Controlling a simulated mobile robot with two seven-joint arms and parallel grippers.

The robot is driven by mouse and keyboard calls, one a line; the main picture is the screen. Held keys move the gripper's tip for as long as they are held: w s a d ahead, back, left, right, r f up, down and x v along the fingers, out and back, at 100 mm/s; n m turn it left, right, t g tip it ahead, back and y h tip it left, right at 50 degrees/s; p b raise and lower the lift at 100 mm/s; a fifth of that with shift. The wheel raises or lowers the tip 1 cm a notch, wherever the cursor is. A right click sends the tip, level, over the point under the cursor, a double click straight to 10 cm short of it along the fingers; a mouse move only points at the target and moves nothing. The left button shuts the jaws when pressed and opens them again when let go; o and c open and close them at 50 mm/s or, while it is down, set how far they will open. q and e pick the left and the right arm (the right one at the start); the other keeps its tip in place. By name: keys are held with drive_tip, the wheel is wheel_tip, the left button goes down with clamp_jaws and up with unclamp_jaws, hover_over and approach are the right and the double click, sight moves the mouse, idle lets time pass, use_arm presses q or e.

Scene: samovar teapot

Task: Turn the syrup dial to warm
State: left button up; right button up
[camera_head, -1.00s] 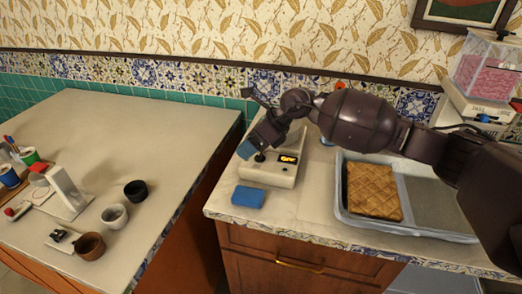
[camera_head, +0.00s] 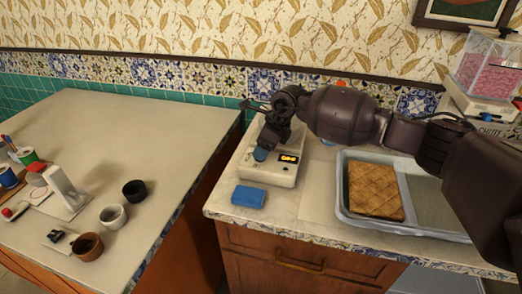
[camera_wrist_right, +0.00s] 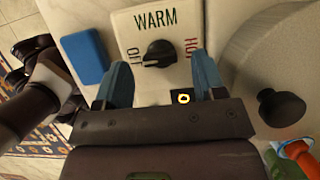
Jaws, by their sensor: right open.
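The syrup dial (camera_wrist_right: 160,53) is a black knob on a white panel in the right wrist view. WARM stands above it, HOT at its right and a sideways label, apparently OFF, at its left. Its pale mark seems to point to the left label. The dial belongs to a white box (camera_head: 277,176) on the right counter in the head view, where my gripper hides the knob. My right gripper (camera_head: 263,150) points down over the box, open, with blue fingertips. In the wrist view its fingers (camera_wrist_right: 160,78) stand on either side of the dial, apart from it. My left gripper is out of view.
A lit display (camera_head: 289,158) is on the box. A blue block (camera_head: 248,196) lies in front of it. A pale tray (camera_head: 345,215) with a pastry slab (camera_head: 374,190) is at the right. A dark round knob (camera_wrist_right: 282,108) shows right of my gripper in the wrist view.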

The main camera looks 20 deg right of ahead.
drive_tip(key=shift+x, duration=0.9)
